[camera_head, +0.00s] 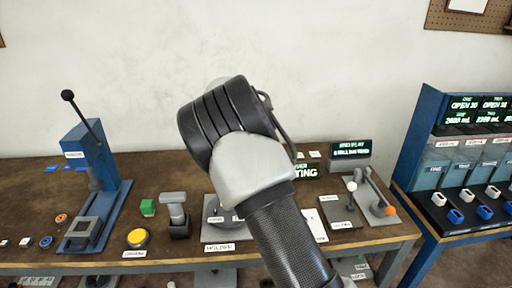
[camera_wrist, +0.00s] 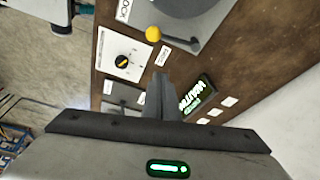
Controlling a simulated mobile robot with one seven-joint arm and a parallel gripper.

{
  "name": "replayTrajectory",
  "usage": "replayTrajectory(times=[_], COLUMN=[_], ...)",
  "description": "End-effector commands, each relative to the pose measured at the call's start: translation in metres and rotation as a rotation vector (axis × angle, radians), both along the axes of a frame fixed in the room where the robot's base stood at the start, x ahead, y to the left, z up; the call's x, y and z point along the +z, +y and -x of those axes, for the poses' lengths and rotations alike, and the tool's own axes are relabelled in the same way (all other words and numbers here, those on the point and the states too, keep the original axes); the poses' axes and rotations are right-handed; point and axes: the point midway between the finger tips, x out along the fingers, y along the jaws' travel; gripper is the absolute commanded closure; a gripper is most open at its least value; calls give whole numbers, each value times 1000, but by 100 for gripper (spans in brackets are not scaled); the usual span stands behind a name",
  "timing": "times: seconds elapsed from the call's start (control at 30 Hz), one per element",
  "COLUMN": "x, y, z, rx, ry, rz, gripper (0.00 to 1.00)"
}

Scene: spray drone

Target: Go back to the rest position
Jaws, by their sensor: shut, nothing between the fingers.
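My arm rises through the middle of the head view, its dark ribbed joint above the workbench (camera_head: 150,180) and in front of the white wall. My gripper is hidden behind the arm there. In the wrist view my gripper (camera_wrist: 162,78) shows its two dark fingers together, empty, above the bench. Its body carries a green-lit indicator. A yellow ball knob (camera_wrist: 153,34) and a white panel with a yellow-and-black dial (camera_wrist: 123,62) lie beyond the fingertips. A green-lettered display (camera_wrist: 195,97) stands to the right of the fingers. I cannot tell any contact.
Levers with white and orange balls (camera_head: 390,211) stand right. A blue dispenser rack (camera_head: 425,130) stands far right. Open wall lies above.

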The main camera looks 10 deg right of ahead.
Motion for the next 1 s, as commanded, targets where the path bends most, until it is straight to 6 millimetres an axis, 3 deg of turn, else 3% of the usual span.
replayTrajectory(times=[0.13, 0.27, 0.4, 0.6, 0.8, 1.0], x=[50, 100, 148, 204, 231, 229], y=[-19, -31, -36, -37, -34, -34], z=[28, 70, 123, 205, 287, 339], rx=[72, 217, 411, 720, 1026, 1227], ry=[9, 7, -23, -95, -151, -151], rz=[-99, -197, -261, -254, -122, 38], gripper=[100, 100, 100, 100, 100, 100])
